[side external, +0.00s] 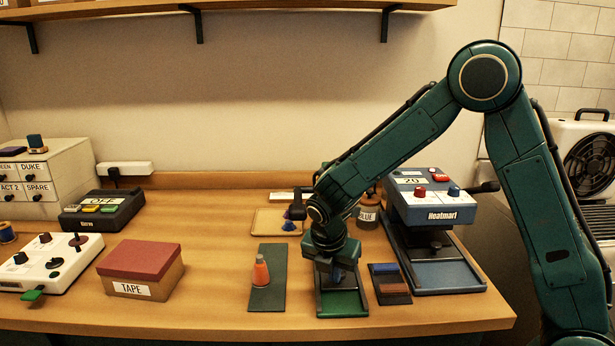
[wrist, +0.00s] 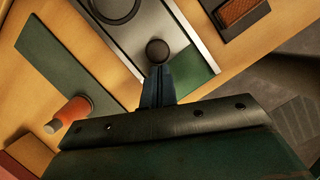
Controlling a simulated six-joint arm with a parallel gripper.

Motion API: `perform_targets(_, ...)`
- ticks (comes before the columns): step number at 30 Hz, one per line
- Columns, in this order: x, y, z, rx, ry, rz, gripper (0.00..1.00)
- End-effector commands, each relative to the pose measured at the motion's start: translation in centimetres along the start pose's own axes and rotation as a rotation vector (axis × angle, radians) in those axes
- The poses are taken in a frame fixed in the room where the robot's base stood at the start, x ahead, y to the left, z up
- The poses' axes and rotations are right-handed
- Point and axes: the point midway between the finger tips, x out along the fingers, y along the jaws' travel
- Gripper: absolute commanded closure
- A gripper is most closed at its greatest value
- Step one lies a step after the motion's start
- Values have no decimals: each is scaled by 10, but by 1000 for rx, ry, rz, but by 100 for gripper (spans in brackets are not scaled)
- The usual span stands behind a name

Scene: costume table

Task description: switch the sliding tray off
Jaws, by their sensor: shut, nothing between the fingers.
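The sliding tray (side external: 342,308) looks like a dark-framed unit with a green plate, near the table's front edge under my arm. In the wrist view, its pale grey track (wrist: 192,28) and green plate (wrist: 195,68) show beside a dark round knob (wrist: 157,50). My gripper (side external: 337,280) points down over this unit. In the wrist view its fingers (wrist: 157,88) are together and empty, with their tips right by the knob; I cannot tell whether they touch. The gripper hides part of the tray.
An orange spool (side external: 261,271) stands on a dark green mat (side external: 267,299) to the left. A small dark box with a brown pad (side external: 393,289) and the blue Heatmart press (side external: 433,214) are to the right. A red-lidded TAPE box (side external: 143,268) sits further left.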

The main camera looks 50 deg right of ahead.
Motion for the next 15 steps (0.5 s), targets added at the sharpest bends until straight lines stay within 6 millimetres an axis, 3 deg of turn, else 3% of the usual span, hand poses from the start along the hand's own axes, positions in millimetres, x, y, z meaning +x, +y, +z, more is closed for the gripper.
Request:
perform_targets(3, 3, 3, 8, 1, 0, -1, 100)
perform_targets(15, 2, 4, 7, -1, 0, -1, 100)
